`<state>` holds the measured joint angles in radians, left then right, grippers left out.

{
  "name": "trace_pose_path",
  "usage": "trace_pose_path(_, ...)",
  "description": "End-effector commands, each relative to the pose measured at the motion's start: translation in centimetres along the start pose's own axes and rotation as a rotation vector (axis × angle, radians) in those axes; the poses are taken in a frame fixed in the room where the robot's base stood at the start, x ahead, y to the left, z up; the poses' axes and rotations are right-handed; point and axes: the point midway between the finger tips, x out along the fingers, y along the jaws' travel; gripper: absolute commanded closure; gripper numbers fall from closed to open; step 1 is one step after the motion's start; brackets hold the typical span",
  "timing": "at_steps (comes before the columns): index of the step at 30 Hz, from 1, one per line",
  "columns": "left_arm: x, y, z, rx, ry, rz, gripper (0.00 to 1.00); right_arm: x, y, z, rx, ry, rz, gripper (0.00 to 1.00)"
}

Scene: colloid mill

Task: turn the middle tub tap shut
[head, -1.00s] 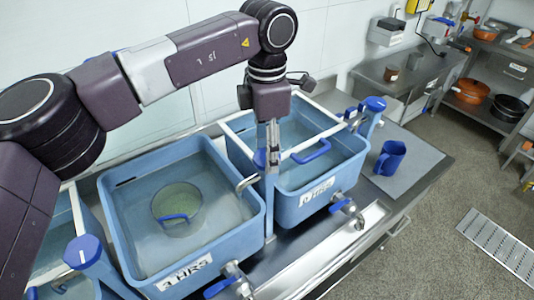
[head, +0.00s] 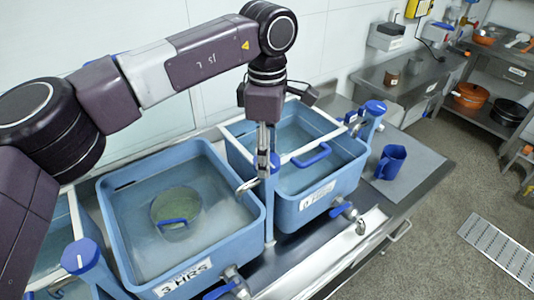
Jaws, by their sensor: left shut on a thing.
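The middle tub (head: 115,210) is blue, labelled "3 HRS", and holds water with a round mesh basket (head: 177,210) in it. The fingertips partly hide the handle. A lower tap with a blue lever (head: 220,291) sits on the tub's front. My right gripper is not in view.
The right tub (head: 315,207) has a white frame on top and a front tap (head: 348,212). A blue-topped post (head: 375,108) and blue jug (head: 391,162) stand right of it. Another blue-topped post (head: 81,256) is at left. Open floor lies at right.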

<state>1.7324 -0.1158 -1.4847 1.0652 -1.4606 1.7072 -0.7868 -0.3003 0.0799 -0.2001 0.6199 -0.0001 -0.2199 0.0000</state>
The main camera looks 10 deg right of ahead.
Motion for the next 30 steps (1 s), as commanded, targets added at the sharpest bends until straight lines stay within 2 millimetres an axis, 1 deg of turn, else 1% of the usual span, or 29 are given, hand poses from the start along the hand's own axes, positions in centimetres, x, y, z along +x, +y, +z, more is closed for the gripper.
trace_pose_path(7, -0.2, 0.1, 0.0, 0.002, 0.000, 0.005, 0.81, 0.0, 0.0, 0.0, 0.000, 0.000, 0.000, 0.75)
trace_pose_path(8, -0.2, 0.1, 0.0, 0.002, 0.000, 0.005, 0.55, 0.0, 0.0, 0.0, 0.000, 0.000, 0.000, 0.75)
trace_pose_path(12, -0.1, 0.1, 0.0, 0.001, 0.000, 0.004, 0.40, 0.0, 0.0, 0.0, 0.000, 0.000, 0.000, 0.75)
trace_pose_path(13, -0.1, 0.1, 0.0, 0.001, 0.000, 0.004, 0.38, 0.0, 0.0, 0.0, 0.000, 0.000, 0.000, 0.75)
trace_pose_path(20, -0.1, 0.0, 0.0, 0.000, 0.001, 0.002, 0.38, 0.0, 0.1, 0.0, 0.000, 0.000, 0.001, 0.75)
trace_pose_path(23, -0.4, 0.1, 0.0, 0.000, 0.001, 0.003, 0.38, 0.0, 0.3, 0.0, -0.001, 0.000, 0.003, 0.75)
trace_pose_path(26, -1.5, 0.1, 0.0, -0.001, 0.000, 0.005, 0.38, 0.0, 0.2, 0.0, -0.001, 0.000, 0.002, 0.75)
trace_pose_path(29, -3.4, 0.1, 0.0, -0.002, 0.001, 0.006, 0.38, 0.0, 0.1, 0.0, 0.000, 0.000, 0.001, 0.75)
trace_pose_path(30, -4.3, 0.1, 0.0, -0.002, 0.000, 0.006, 0.38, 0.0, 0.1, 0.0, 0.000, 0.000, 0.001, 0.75)
